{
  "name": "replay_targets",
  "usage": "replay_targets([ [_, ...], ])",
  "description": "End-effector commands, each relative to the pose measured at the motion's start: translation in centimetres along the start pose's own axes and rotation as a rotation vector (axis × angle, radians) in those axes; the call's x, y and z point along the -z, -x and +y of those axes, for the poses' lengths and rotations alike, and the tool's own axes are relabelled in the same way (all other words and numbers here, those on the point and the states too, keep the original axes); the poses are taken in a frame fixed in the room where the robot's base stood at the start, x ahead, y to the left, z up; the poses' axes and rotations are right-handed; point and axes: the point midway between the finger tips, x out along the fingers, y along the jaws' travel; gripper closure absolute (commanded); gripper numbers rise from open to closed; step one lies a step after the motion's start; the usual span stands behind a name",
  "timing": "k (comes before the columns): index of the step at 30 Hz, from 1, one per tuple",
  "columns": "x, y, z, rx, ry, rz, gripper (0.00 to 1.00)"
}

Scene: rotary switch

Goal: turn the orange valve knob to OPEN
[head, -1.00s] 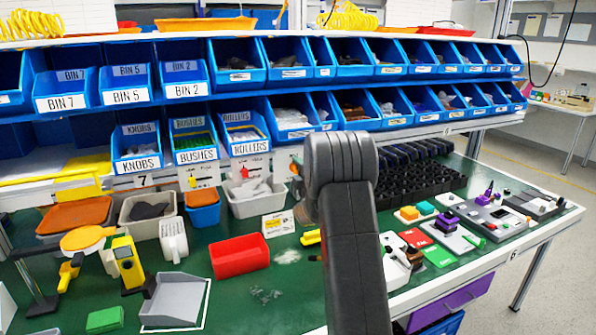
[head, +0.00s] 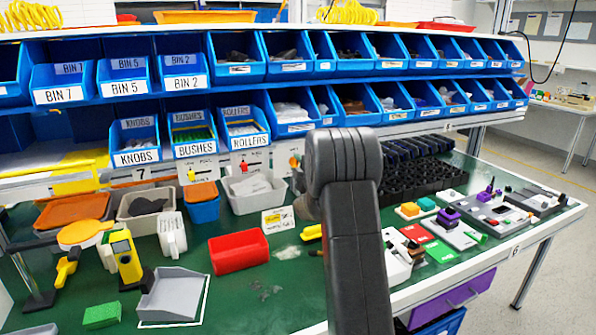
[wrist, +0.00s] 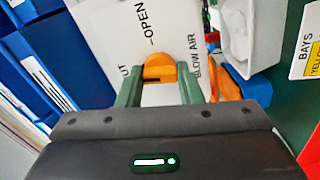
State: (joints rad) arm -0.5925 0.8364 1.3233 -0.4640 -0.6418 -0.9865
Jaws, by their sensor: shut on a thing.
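The orange valve knob (wrist: 160,70) is in the wrist view, on a white panel (wrist: 112,35) marked OPEN, BLOW AIR and a partly hidden word ending in UT. The two green fingers of my gripper (wrist: 160,82) are on either side of the knob and shut on it. The OPEN mark lies above and a little left of the knob in this view. I cannot tell which mark the knob points at. In the head view my dark arm hides most of the gripper, and a bit of orange (head: 294,162) shows just left of it.
Other panels with a yellow knob (head: 192,176) and a red knob (head: 243,168) stand to the left. A pale bin (head: 255,203) and a blue bin (head: 203,210) sit close below. Blue bins fill the racks above. A red tray (head: 238,251) is on the green bench.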

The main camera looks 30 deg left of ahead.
Motion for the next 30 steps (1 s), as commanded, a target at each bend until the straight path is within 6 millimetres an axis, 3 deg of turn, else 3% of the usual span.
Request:
replay_targets([
  [30, 0.0, 0.0, -0.02, 0.002, -0.958, -0.001, 0.9],
])
